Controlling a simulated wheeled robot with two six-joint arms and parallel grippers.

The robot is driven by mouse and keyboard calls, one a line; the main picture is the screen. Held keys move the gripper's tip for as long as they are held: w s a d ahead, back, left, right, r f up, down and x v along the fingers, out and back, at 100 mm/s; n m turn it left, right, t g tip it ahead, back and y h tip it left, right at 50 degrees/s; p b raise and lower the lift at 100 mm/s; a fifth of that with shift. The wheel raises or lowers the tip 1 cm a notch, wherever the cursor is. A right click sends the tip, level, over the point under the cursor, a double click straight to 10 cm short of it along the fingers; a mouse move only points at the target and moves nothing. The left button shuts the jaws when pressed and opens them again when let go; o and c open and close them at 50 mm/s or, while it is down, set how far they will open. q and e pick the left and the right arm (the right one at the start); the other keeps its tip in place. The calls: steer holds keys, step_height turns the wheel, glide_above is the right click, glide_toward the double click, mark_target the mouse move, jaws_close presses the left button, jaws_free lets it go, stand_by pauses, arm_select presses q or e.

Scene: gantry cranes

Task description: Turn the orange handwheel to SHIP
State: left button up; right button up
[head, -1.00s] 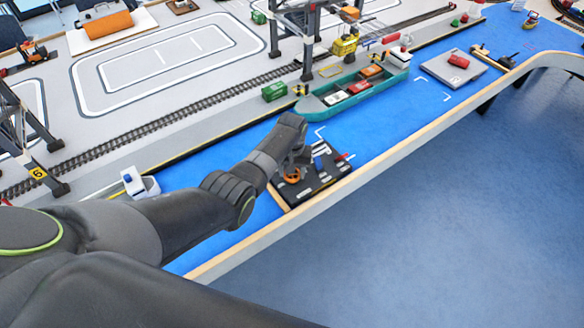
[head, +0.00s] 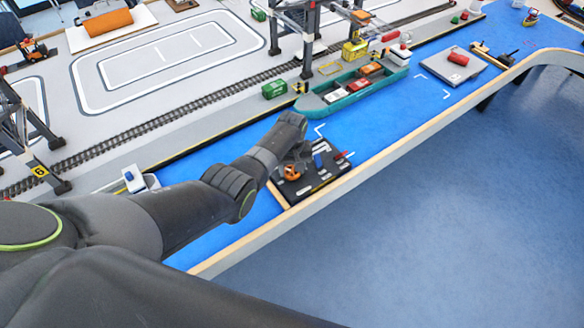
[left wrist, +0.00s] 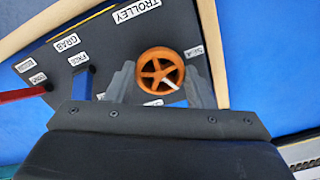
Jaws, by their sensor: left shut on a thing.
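The orange handwheel (left wrist: 160,70) sits on a dark control panel (left wrist: 110,45). It has spokes and a white mark, which points to the lower right in the left wrist view. My left gripper (left wrist: 160,84) has one finger on each side of the wheel and is shut on it. White labels lie near the rim at the right and below; I cannot read them surely. In the head view the wheel (head: 291,172) shows partly below my left gripper (head: 294,162), on the panel (head: 318,178) at the table's near edge. My right gripper is not in view.
A blue lever (left wrist: 82,82) and a red lever (left wrist: 22,95) stand beside the wheel on the panel, near labels GRAB and FREE. Blue water surface surrounds the panel.

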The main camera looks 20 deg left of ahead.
mark_target(292, 171)
arm_select(q)
steer(key=o, duration=1)
steer(key=shift+r, duration=0.1)
step_height(292, 171, up, 17)
steer(key=shift+r, duration=0.2)
